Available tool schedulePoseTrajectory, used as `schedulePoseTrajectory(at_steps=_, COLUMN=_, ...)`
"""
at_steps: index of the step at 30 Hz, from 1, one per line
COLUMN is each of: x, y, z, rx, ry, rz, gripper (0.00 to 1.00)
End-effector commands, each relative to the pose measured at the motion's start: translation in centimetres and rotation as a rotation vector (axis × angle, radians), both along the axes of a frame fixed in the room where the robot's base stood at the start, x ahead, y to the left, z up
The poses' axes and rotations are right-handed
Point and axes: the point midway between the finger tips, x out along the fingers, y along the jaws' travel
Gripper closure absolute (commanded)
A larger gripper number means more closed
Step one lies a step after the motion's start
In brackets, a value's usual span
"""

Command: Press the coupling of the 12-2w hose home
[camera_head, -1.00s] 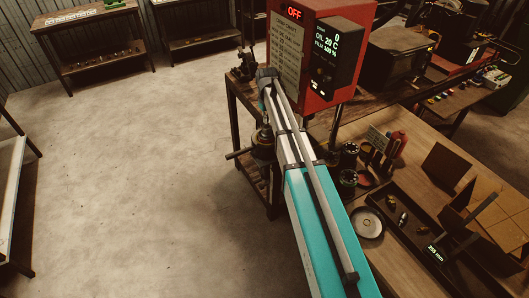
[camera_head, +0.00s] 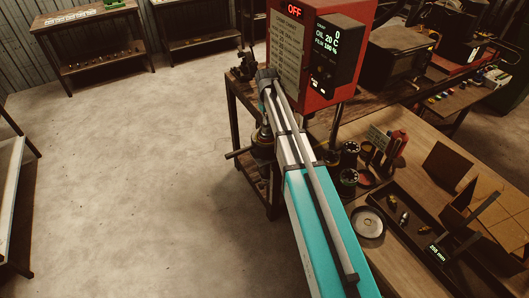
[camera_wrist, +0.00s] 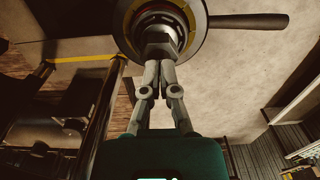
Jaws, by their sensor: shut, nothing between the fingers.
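In the wrist view, my gripper (camera_wrist: 161,66) is shut, with its two fingertips together and nothing between them. The tips are right at a grey hex-shaped metal piece (camera_wrist: 159,40), probably the coupling, at the centre of a round fixture (camera_wrist: 197,22) with a yellow ring. I cannot tell whether the tips touch the piece. A dark bar handle (camera_wrist: 248,21) sticks out from the fixture. In the head view, the fixture (camera_head: 262,151) stands beside the wooden bench, partly behind my arm. My gripper is hidden there, and I cannot make out the hose.
A red control box (camera_head: 330,85) with an "OFF" sign and a display stands behind my arm. On the right, a workbench (camera_head: 410,262) holds a dark tray (camera_head: 418,216) with small brass fittings, a round dish (camera_head: 368,222) and spools (camera_head: 348,180). The floor at left is clear.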

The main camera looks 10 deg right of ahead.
Motion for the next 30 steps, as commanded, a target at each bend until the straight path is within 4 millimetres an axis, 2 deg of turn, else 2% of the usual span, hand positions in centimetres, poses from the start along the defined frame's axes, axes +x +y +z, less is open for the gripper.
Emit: schedulePoseTrajectory(at_steps=30, x=0.0, y=0.1, z=-1.5, rx=0.0, ry=0.0, rz=0.001, gripper=1.0)
